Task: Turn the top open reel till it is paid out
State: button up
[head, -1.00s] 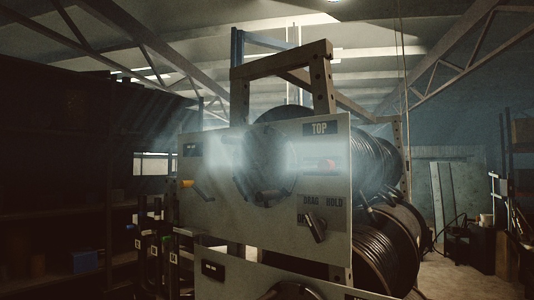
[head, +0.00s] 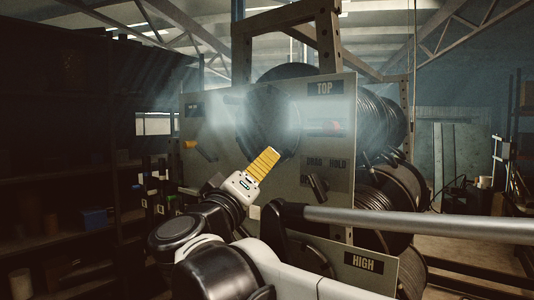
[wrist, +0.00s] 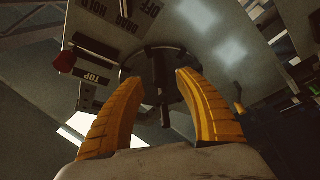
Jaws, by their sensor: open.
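The top open reel's dark round hub plate (head: 272,112) sits on the grey panel under the TOP label (head: 324,88). Haze and glare blur it in the head view, and my gripper partly covers its lower edge. In the wrist view the dark hub (wrist: 152,62) has a dark handle peg (wrist: 165,116) sticking out toward me. My gripper (wrist: 160,78) has two yellow fingers standing apart, with the peg showing between them. I cannot tell whether they touch it. In the head view the fingers (head: 267,155) point up at the hub.
A red knob (wrist: 65,62) shows in the wrist view. Black hose coils (head: 380,120) stand behind the panel. A lower panel marked HIGH (head: 362,262) sits beneath. Dark shelves (head: 60,150) line the left.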

jog(key=p+x, duration=0.1)
jog(key=x, duration=0.4)
jog(key=shift+w, duration=0.2)
jog(key=shift+s, duration=0.1)
grip_shut()
